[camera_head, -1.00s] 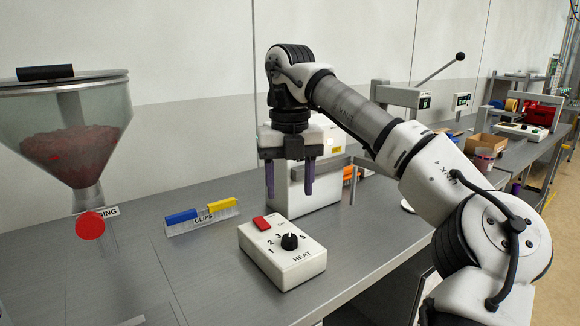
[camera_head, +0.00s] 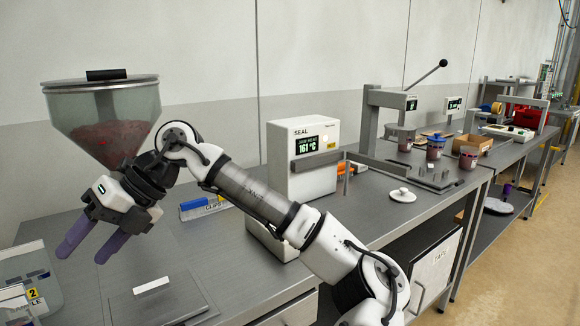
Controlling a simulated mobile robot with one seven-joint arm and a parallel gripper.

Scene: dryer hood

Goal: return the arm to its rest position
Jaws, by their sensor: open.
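My gripper (camera_head: 90,245) is at the left of the head view, tilted down and to the left, with its two purple fingers apart and nothing between them. It is in the air in front of the glass hopper (camera_head: 108,115), partly covering the hopper's lower cone and outlet. My arm (camera_head: 250,200) is bent and reaches from the bottom right across the bench to the left. It hides most of the white heat control box (camera_head: 270,240) and part of the clip holder (camera_head: 205,207).
A white seal machine (camera_head: 300,165) reading 161 °C stands behind my arm. A lever press (camera_head: 385,120), several lidded cups and a white round lid (camera_head: 402,195) are to its right. A flat plate (camera_head: 160,300) and a clear bin (camera_head: 28,285) are at the lower left.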

